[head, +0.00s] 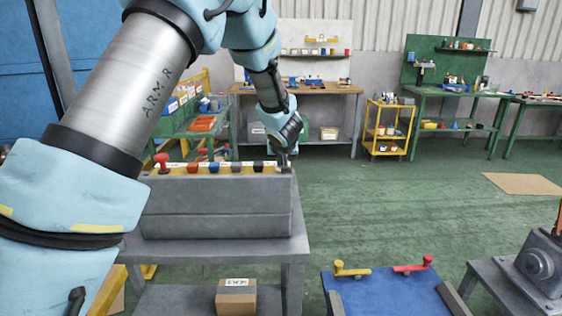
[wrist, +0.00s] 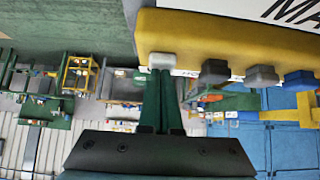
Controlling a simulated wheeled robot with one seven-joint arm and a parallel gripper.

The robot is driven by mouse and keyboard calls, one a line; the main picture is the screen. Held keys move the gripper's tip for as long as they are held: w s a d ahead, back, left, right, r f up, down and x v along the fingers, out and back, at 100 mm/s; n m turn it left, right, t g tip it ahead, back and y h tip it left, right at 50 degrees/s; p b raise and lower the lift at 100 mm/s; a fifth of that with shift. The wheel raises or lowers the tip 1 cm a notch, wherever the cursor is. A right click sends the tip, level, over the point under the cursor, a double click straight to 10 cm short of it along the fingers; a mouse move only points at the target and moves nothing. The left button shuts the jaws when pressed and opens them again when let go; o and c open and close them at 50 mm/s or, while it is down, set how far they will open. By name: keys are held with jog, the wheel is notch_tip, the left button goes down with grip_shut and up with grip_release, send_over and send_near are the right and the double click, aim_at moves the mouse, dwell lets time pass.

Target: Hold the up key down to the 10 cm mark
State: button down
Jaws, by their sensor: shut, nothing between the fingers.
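A grey control box (head: 215,205) with a yellow top strip stands on a grey table. A pale end key shows in the wrist view (wrist: 163,60). I cannot read which key is up. My gripper (head: 285,160) is shut and empty, pointing down at the right end. Its fingertips (wrist: 160,73) are at the pale key; contact is unclear. No 10 cm mark is discernible.
A blue-topped stand (head: 390,292) with yellow and red handles is at front right, beside a grey machine (head: 542,265). A cardboard box (head: 236,297) sits on the table's lower shelf. A yellow cart (head: 388,130) and workbenches stand behind.

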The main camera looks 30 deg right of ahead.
jog(key=shift+s+a+f, duration=0.15)
jog(key=shift+s+f, duration=0.15)
jog(key=shift+f, duration=0.45)
jog(key=shift+w+r+p, duration=0.1)
jog(key=shift+r+p, duration=0.5)
notch_tip(320, 180, up, 4)
jog(key=p, duration=0.4)
jog(key=shift+w+r, duration=0.15)
jog(key=shift+r, duration=0.1)
jog(key=v, duration=0.9)
jog(key=shift+r+p, duration=0.3)
jog(key=shift+p, duration=0.05)
